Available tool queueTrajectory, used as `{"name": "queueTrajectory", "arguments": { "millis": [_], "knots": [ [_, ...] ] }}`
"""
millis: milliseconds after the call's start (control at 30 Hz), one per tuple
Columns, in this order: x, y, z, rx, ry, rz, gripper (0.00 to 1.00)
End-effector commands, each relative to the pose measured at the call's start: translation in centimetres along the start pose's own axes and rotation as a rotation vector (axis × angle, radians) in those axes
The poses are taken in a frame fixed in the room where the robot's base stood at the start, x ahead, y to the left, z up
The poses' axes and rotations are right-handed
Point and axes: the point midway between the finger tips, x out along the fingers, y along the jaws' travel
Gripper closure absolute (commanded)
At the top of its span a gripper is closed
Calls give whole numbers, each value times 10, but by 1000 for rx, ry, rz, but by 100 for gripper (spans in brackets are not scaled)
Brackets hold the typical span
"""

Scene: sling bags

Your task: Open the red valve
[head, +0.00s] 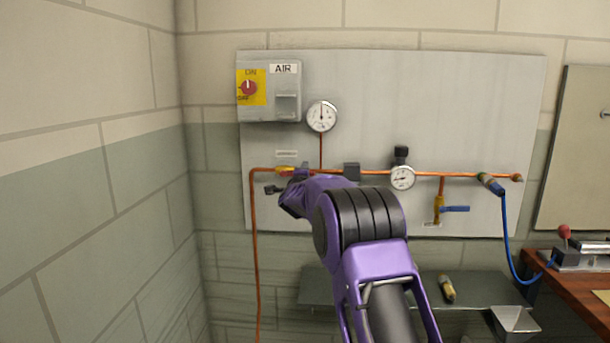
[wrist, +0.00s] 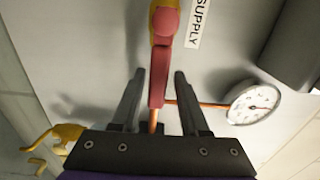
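The red valve handle (wrist: 160,65) shows in the wrist view as a red lever, with its yellow body at the top of the picture. The lever lies along the copper pipe and reaches between my gripper's fingers (wrist: 159,75). The fingers are open, with a visible gap on each side of the lever, and do not appear to grip it. In the head view my gripper (head: 284,181) is at the left part of the copper pipe (head: 262,169). There the valve is small and mostly hidden by my gripper and arm.
A grey wall panel (head: 480,100) carries an AIR switch box (head: 270,105), a gauge (head: 322,116), a second gauge (head: 402,178) and a blue-handled valve (head: 455,209). A shelf (head: 320,290) is below. A wooden bench (head: 570,290) stands at right. The left wall is bare.

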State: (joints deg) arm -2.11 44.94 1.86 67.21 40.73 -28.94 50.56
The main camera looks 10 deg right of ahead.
Motion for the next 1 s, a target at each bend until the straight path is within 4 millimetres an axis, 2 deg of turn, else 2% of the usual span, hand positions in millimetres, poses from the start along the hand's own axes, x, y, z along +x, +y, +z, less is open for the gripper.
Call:
{"name": "queueTrajectory", "arguments": {
  "millis": [333,467,667,1000],
  "knots": [
    [-1,2,0,2,0,2,45],
    [-7,1,0,3,0,2,45],
    [-33,2,0,2,-2,3,45],
    [-97,1,0,1,-2,1,45]
  ]
}}
